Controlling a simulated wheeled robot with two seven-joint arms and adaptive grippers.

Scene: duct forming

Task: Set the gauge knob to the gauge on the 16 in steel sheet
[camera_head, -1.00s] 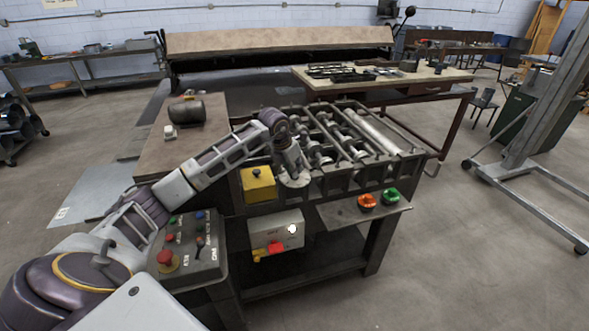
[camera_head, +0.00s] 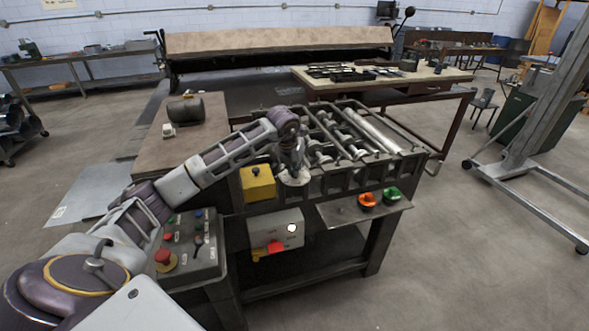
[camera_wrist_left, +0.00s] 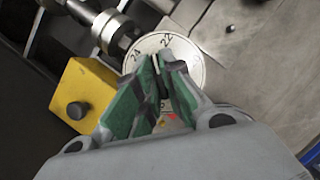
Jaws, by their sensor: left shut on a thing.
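The gauge dial (camera_wrist_left: 190,58) is a pale round disc with dark numbers in the left wrist view. I can read what look like 24 and 22 on its upper rim, and a red mark shows low between the fingers. My left gripper (camera_wrist_left: 160,75) has its green-padded fingers shut on the gauge knob in front of the dial. The fingers hide most of the knob, so its setting cannot be read. In the head view my left gripper (camera_head: 293,176) is at the front left of the roller machine (camera_head: 335,181). No gauge marking on a steel sheet is legible.
A yellow box (camera_head: 258,183) with a black button sits beside the dial. A control panel (camera_head: 190,250) with a red stop button stands front left. Orange (camera_head: 367,199) and green (camera_head: 391,194) buttons sit on a shelf at right. A grey sheet (camera_head: 85,200) lies at far left.

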